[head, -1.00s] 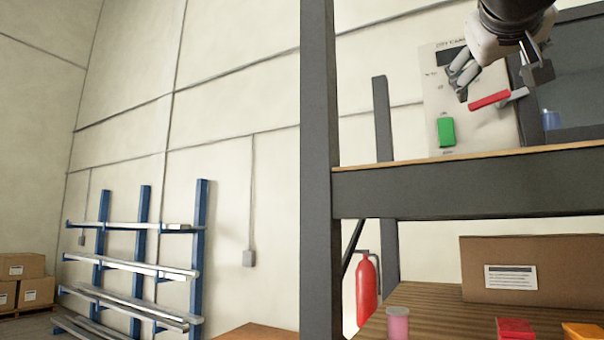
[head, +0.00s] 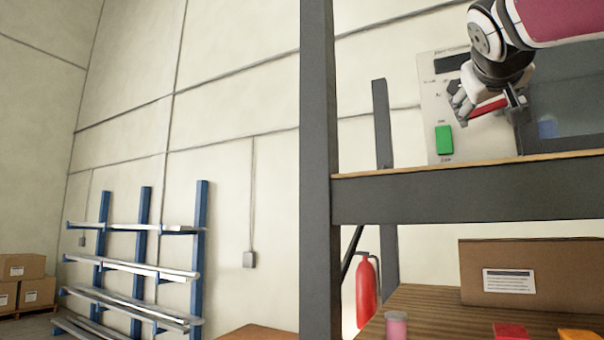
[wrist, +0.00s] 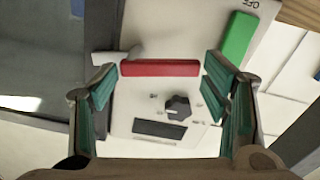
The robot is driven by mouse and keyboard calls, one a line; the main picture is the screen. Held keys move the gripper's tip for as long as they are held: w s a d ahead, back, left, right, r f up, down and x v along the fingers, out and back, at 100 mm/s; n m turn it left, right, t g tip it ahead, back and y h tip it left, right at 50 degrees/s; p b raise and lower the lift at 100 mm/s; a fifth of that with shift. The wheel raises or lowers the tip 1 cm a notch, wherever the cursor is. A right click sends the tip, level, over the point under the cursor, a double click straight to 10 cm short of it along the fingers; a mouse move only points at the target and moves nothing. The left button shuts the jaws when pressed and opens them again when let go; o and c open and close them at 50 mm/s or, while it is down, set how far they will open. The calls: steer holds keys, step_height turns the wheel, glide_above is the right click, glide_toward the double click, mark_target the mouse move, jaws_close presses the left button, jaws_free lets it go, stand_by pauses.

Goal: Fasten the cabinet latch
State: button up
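The cabinet (head: 435,105) stands on the upper shelf at the right of the head view, with a pale control panel and a dark window door. Its latch is a red handle (head: 487,107), which lies slightly tilted across the panel's edge near the door. In the wrist view the red handle (wrist: 160,68) lies level between the fingers, with a grey lever end at its left. My gripper (head: 490,108) is at the handle. In the wrist view my gripper (wrist: 160,85) is open, with teal pads on both sides of the handle and gaps beside them.
A green switch (head: 444,140) and a dark knob (wrist: 178,107) are on the panel close to the handle. A grey post (head: 318,150) stands left of the cabinet. A shelf board (head: 450,168) runs below it. A cardboard box (head: 570,265) sits on the lower shelf.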

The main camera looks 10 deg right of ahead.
steer(key=c, duration=0.5)
steer(key=shift+w+m+b, duration=0.1)
steer(key=shift+m+b, duration=0.6)
steer(key=shift+r+m+b, duration=0.3)
steer(key=shift+m, duration=0.5)
steer(key=o, duration=1.1)
steer(key=shift+o, duration=0.2)
steer(key=v, duration=1.2)
